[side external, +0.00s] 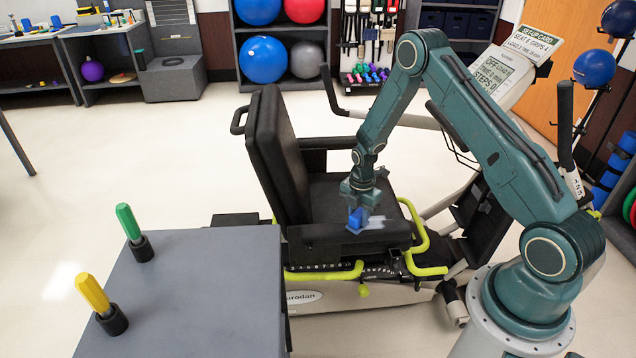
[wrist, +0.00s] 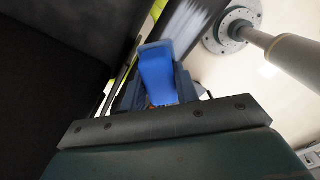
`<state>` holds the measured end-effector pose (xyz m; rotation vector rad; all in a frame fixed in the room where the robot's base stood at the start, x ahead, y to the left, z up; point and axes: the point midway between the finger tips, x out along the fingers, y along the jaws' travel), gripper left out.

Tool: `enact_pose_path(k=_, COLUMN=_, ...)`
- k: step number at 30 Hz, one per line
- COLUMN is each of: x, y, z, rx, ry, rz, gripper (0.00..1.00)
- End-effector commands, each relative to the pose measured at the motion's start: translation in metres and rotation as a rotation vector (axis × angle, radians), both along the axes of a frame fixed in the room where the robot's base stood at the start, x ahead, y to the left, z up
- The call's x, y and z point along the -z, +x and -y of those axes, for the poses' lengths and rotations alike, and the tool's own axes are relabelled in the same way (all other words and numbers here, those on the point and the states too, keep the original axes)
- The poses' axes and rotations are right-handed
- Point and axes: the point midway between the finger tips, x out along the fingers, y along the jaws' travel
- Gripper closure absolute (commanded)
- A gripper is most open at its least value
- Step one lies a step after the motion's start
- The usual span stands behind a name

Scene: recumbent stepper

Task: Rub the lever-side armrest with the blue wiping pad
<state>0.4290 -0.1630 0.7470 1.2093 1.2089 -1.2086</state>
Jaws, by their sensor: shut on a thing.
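My gripper (side external: 358,205) is shut on the blue wiping pad (side external: 355,220), just over the near armrest (side external: 325,233) of the recumbent stepper. This black armrest is on the same side as the yellow-green lever (side external: 418,235). A whitish streaky patch (side external: 375,223) shows on it, right beside the pad. In the wrist view the blue pad (wrist: 157,78) sits between the jaws, with the streaky patch (wrist: 187,30) just beyond it. I cannot tell whether the pad touches the armrest. The gripper and pad hide part of the armrest.
The seat back (side external: 277,155) rises left of my gripper, and the far armrest (side external: 328,143) lies behind it. A grey table (side external: 205,290) at front left holds a green handle (side external: 128,222) and a yellow handle (side external: 93,293) in black holders. Open floor lies left.

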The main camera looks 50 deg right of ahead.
Motion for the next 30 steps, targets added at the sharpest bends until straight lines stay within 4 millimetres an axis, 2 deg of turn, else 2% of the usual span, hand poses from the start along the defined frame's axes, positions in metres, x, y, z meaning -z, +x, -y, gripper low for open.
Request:
enact_pose_path(k=22, x=0.001, y=-0.054, z=0.054, rx=0.003, ry=0.000, rz=-0.002, gripper=0.91)
enact_pose_path(k=30, x=0.001, y=-0.031, z=0.031, rx=-0.003, ry=0.000, rz=0.000, gripper=0.91)
